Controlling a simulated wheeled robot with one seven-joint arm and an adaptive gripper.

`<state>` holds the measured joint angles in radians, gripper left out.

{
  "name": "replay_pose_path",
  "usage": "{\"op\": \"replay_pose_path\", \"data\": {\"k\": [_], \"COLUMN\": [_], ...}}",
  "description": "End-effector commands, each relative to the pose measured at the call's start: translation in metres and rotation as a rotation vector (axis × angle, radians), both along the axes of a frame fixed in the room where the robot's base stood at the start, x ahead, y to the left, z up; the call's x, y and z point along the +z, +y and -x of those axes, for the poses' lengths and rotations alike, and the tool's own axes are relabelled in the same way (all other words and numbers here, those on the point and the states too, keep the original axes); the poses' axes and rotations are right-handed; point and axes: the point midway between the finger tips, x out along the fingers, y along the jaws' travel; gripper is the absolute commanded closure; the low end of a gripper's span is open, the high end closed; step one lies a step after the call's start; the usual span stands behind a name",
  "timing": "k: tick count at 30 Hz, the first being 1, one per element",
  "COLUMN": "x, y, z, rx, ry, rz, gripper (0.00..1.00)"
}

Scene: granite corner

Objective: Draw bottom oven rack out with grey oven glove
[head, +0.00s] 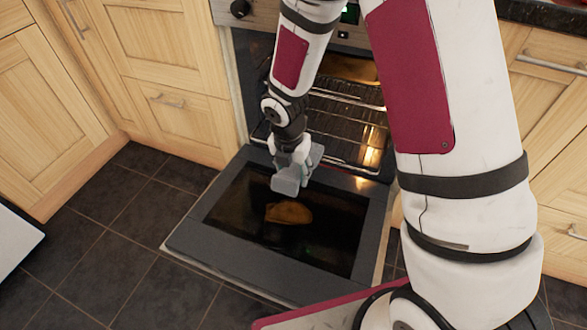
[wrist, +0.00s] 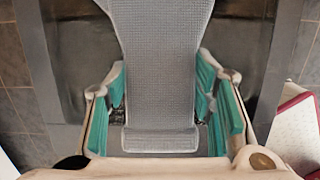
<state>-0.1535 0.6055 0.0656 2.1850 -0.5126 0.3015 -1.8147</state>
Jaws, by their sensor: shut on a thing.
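The grey oven glove (head: 287,184) is in my gripper (head: 297,163), above the inner side of the lowered oven door (head: 215,247). In the wrist view the textured grey glove (wrist: 163,60) lies between the teal-lined fingers of my gripper (wrist: 160,100), which are shut on it. Inside the lit oven, wire racks show behind my arm. The lower rack (head: 345,152) sits inside the cavity, and its left part is partly hidden by my arm and gripper. The glove appears in front of the rack, apart from it.
Wooden cabinets (head: 165,60) stand left of the oven, with more drawers (head: 555,110) at the right. Dark floor tiles (head: 120,215) are clear at the left. An orange-brown patch (head: 288,212) shows on the door glass, perhaps a reflection. A white object (head: 15,240) stands at the left edge.

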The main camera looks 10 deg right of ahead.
Motion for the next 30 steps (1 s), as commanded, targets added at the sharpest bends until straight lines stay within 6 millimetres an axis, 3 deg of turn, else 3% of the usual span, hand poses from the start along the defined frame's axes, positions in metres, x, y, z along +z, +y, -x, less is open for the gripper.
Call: {"op": "replay_pose_path", "data": {"k": [22, 30], "x": [-0.001, 0.0], "y": [0.031, 0.035], "z": [0.042, 0.049], "rx": [0.002, 0.001], "ry": [0.0, 0.0], "rz": [0.0, 0.0], "gripper": [0.89, 0.89]}}
